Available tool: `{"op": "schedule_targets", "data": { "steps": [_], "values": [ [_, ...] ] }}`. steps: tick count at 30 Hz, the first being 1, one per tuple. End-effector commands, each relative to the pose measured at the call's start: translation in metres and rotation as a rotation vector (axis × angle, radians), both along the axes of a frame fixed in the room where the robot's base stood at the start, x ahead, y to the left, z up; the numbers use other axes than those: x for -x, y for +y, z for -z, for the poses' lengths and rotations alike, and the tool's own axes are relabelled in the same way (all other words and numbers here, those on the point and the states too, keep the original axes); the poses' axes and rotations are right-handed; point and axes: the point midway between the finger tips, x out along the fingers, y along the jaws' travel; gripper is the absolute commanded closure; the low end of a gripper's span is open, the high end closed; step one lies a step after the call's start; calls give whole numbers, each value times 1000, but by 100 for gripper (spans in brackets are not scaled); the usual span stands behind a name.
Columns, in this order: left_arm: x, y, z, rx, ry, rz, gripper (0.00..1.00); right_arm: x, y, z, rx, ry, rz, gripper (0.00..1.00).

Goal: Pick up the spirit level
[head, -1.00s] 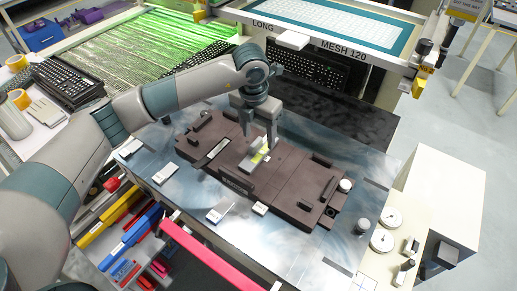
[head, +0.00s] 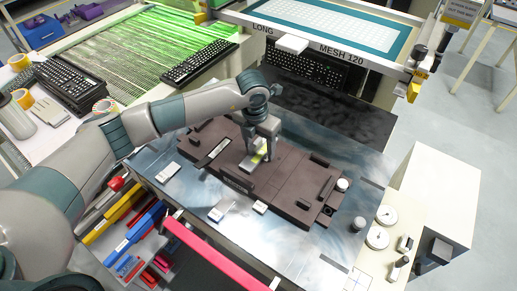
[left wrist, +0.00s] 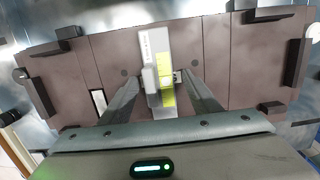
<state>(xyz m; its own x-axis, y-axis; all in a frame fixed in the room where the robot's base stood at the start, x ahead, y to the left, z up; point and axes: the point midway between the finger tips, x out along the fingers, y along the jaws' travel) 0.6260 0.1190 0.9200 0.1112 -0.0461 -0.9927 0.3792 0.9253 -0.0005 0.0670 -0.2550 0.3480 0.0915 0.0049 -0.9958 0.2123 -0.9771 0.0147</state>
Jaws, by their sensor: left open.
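The spirit level (left wrist: 160,72) is a light grey bar with a yellow-green strip. In the left wrist view it lies upright in the picture, between the two fingers of my left gripper (left wrist: 155,95). My right gripper is in neither view.
The brown plate (head: 290,180) carries dark raised blocks along its edges and rests on a shiny metal table (head: 170,200). A white cap (head: 342,184) stands at its right end. A pink-red bar (head: 215,255) runs along the front. Gauges (head: 386,215) stand on the right.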

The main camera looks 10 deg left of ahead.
Motion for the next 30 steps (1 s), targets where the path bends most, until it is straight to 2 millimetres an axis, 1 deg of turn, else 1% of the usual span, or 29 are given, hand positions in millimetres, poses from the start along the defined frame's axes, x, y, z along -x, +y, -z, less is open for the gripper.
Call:
{"op": "schedule_targets", "data": {
  "steps": [11, 12, 14, 15, 17, 26, 30],
  "values": [
    [0, 0, 0, 0, 0, 0, 44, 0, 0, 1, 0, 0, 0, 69],
    [0, 0, 0, 0, 0, 0, 53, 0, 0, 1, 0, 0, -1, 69],
    [0, 0, 0, 0, 0, 0, 68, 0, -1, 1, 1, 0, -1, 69],
    [0, 0, 0, 0, 0, 0, 77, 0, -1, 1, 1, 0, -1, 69],
    [0, 0, 0, 0, 0, 0, 91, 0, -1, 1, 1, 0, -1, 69],
    [0, 0, -1, 0, -1, 0, 90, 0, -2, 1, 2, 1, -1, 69],
    [-1, 0, -6, 0, -2, 0, 90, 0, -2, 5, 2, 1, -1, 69]
  ]
}}
